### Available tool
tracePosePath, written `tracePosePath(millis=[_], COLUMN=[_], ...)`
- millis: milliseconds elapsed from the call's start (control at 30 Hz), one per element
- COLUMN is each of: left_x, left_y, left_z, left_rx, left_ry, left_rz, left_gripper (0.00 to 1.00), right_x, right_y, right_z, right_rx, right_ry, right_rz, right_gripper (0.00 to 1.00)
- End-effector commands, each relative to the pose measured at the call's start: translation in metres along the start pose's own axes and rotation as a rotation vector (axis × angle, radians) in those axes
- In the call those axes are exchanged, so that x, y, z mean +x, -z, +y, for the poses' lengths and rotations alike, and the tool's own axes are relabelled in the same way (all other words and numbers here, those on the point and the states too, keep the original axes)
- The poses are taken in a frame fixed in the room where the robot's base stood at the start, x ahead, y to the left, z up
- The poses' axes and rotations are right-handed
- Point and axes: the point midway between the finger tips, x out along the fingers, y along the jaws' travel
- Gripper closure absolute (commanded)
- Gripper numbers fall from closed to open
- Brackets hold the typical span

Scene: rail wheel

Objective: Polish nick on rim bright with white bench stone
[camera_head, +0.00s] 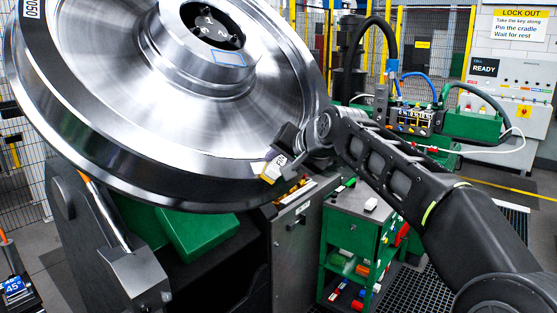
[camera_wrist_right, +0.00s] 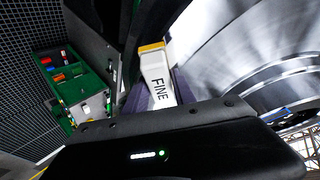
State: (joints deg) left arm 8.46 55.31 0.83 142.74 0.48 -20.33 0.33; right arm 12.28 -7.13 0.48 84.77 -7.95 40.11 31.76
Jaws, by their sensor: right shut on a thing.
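The large steel rail wheel (camera_head: 120,120) sits tilted in its cradle, filling the left and middle of the head view. In the wrist view its bright face (camera_wrist_right: 235,60) shows at right. My right gripper (camera_head: 280,163) is at the wheel's lower right rim. It is shut on the white bench stone (camera_head: 272,169), which has a yellow end and reads FINE in the wrist view (camera_wrist_right: 158,82). The stone is at or very near the rim; I cannot tell whether it touches. I cannot make out the nick. My left gripper is not in view.
A green tool cart (camera_head: 352,226) with small items stands right of the cradle (camera_head: 296,240), below my right arm. Behind are a green machine (camera_head: 472,125) with hoses and a white control cabinet (camera_head: 512,70). A yellow floor line runs at right.

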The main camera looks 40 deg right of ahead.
Motion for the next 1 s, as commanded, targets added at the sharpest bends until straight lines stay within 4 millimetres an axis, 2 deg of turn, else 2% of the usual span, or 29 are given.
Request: tracePosePath(millis=[600, 733, 1000], left_x=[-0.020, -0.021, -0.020], left_y=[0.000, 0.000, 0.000], left_z=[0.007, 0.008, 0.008], left_rx=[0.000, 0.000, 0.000], left_ry=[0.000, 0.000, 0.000], left_rz=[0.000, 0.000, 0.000], left_gripper=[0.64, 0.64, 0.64], right_x=[-0.064, -0.070, -0.070], right_y=[0.028, 0.030, 0.030], right_z=[-0.003, -0.002, -0.002], right_rx=[0.000, 0.001, 0.001], right_ry=[0.005, 0.006, 0.006], right_rz=[0.007, 0.007, 0.007], right_gripper=[1.00, 1.00, 1.00])
